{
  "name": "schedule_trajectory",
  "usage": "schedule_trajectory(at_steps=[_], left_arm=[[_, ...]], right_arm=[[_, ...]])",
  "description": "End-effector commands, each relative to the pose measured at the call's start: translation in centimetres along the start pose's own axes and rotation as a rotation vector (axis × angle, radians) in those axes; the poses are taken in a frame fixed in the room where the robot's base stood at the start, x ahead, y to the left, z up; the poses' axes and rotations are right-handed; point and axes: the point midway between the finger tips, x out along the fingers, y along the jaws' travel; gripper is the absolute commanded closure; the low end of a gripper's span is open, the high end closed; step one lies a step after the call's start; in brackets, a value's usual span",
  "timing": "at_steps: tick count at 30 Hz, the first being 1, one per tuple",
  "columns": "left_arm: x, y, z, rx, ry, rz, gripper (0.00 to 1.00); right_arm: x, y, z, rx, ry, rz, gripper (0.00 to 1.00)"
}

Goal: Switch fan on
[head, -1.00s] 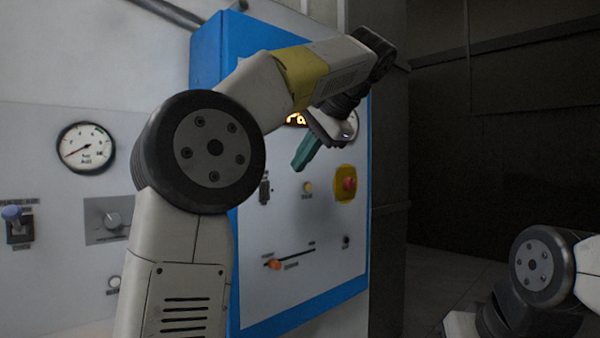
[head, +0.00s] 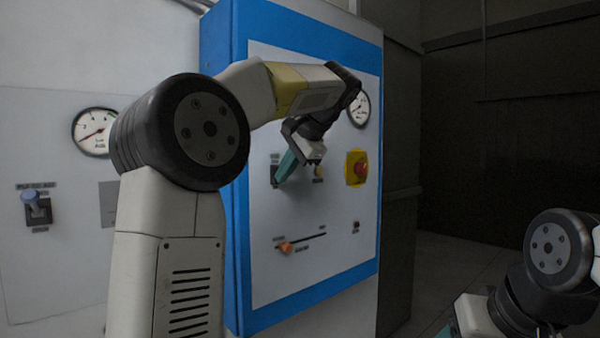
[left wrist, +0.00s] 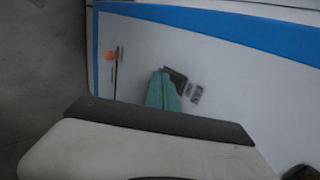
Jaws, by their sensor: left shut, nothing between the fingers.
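A blue-framed control panel (head: 262,318) with a pale face stands in front of me. A small dark switch (head: 275,170) sits on its left side, partly hidden behind the teal fingers of my left gripper (head: 284,172). That gripper is shut and empty, its tips at or very near the switch; I cannot tell whether they touch. In the left wrist view the teal fingers (left wrist: 161,92) overlap the dark switch plate (left wrist: 177,77), with small labels beside it. My right gripper (head: 446,331) barely shows at the bottom edge.
The panel also has a yellow button (head: 319,172), a red knob on a yellow plate (head: 358,168), an orange slider (head: 286,247) and a gauge (head: 359,108). A grey panel at left holds another gauge (head: 95,131) and a blue-tipped lever (head: 35,207).

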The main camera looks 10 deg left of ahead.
Motion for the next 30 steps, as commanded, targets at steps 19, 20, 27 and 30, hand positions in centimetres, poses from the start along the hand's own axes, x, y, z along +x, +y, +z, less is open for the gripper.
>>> schedule_trajectory(at_steps=[19,20,27,30], left_arm=[[0.0,-0.6,-0.1,-0.001,0.001,-0.002,1.00],[-0.1,-0.7,-0.1,-0.001,0.001,-0.002,1.00],[-0.8,-1.3,0.0,-0.002,0.000,-0.004,1.00],[-0.8,-1.4,0.0,-0.001,-0.001,-0.003,1.00]], right_arm=[[0.0,0.0,0.0,0.000,0.000,0.000,0.40],[0.0,0.0,0.0,0.000,0.000,0.000,0.40],[0.0,0.0,0.0,0.000,0.000,0.000,0.40],[0.0,0.0,0.0,0.000,0.000,0.000,0.40]])
